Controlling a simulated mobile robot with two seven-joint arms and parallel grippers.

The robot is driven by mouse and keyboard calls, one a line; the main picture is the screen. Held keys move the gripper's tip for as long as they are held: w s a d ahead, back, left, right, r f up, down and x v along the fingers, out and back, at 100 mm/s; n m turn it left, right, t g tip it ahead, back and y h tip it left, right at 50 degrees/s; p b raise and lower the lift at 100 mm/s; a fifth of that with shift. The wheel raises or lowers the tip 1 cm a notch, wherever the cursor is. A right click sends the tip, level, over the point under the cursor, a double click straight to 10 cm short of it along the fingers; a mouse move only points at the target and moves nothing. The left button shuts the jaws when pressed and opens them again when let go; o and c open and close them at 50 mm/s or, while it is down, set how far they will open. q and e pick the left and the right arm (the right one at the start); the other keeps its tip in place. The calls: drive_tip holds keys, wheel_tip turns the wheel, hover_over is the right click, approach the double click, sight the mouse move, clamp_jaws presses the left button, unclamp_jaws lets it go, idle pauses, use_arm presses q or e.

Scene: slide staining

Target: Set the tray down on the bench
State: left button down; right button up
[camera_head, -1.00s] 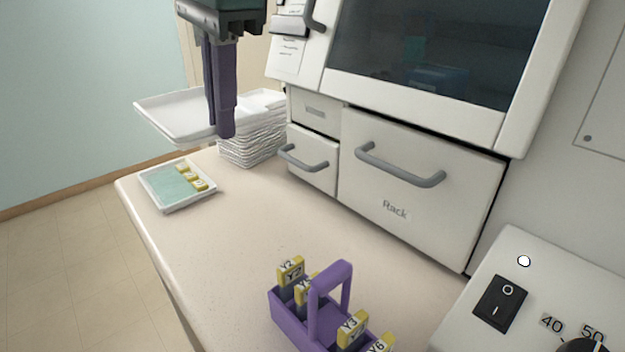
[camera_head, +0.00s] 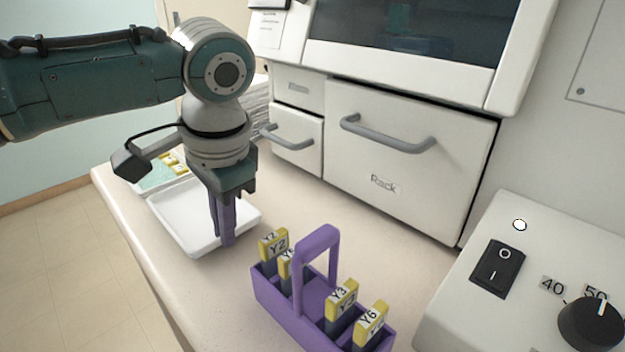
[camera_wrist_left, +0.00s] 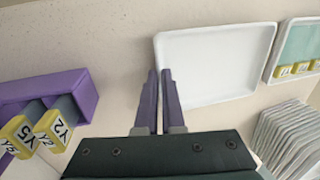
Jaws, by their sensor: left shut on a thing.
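A white empty tray (camera_head: 180,228) is low over the bench (camera_head: 215,300), between the purple rack and another tray. I cannot tell whether it touches the bench. My left gripper (camera_head: 227,240) points down at the tray's right side, shut on its rim. In the left wrist view the purple fingers (camera_wrist_left: 160,88) are close together at the left edge of the white tray (camera_wrist_left: 215,65). My right gripper is not in view.
A purple rack (camera_head: 275,300) with several yellow-labelled slides stands close to the right. Another tray (camera_wrist_left: 297,45) with yellow-labelled slides lies beyond the held tray.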

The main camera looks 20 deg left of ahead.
use_arm(q)
drive_tip(key=shift+f, duration=0.45)
drive_tip(key=shift+f, duration=0.1)
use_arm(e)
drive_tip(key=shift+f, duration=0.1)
use_arm(q)
drive_tip(key=c, duration=1)
unclamp_jaws()
drive_tip(key=shift+c, duration=0.2)
wheel_tip(320, 180, up, 12)
drive_tip(key=d+p, duration=0.1)
drive_tip(key=d, duration=0.1)
drive_tip(key=shift+s+p, duration=0.4)
drive_tip(key=shift+s, duration=0.05)
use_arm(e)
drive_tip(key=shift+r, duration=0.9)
use_arm(q)
drive_tip(key=shift+d, duration=0.1)
